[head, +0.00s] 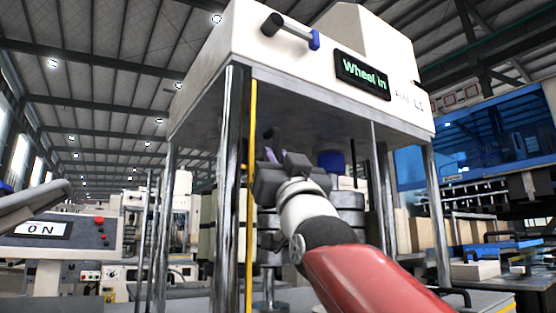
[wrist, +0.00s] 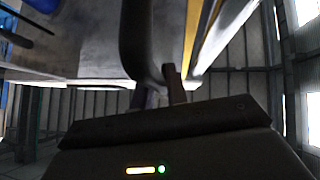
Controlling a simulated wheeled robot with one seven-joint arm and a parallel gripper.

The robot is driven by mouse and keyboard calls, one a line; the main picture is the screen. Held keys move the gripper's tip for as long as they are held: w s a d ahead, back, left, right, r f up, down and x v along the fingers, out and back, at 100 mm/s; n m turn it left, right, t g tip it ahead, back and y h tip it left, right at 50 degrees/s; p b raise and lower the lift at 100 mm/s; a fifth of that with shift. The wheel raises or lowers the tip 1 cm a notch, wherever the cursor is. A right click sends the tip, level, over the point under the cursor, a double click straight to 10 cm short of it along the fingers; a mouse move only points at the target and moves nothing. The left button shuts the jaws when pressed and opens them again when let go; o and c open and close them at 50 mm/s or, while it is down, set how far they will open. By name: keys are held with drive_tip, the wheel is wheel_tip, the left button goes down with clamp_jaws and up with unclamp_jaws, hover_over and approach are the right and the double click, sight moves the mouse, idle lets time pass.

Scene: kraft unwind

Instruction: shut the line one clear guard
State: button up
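The line one machine has a white top housing (head: 300,60) with a green "Wheel in" display and a label ending in what looks like "L1". A tall yellow strip (head: 250,200) stands beside its front left post and may be the clear guard's edge; I cannot make out the clear panel itself. My gripper (head: 272,148) is raised under the housing, just right of this strip in the head view. In the wrist view the yellow strip (wrist: 192,30) is at the upper right. A dark curved bar (wrist: 138,40), possibly a handle, rises by my fingers; contact is unclear.
Metal posts (head: 231,190) frame the machine, with stacked grey cylinders (head: 348,215) inside. A console (head: 62,235) reading "ON" stands at left. A blue-panelled machine (head: 490,140) and a bench with trays (head: 476,269) are at right.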

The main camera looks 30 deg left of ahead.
drive_tip(key=o, duration=0.4)
drive_tip(key=shift+s+a, duration=0.2)
drive_tip(key=shift+s, duration=0.1)
drive_tip(key=shift+d, duration=0.1)
drive_tip(key=shift+d+f+b, duration=0.1)
drive_tip(key=shift+f+b, duration=0.2)
drive_tip(key=b+v, duration=0.4)
drive_tip(key=v, duration=0.3)
drive_tip(key=shift+s+d, duration=0.1)
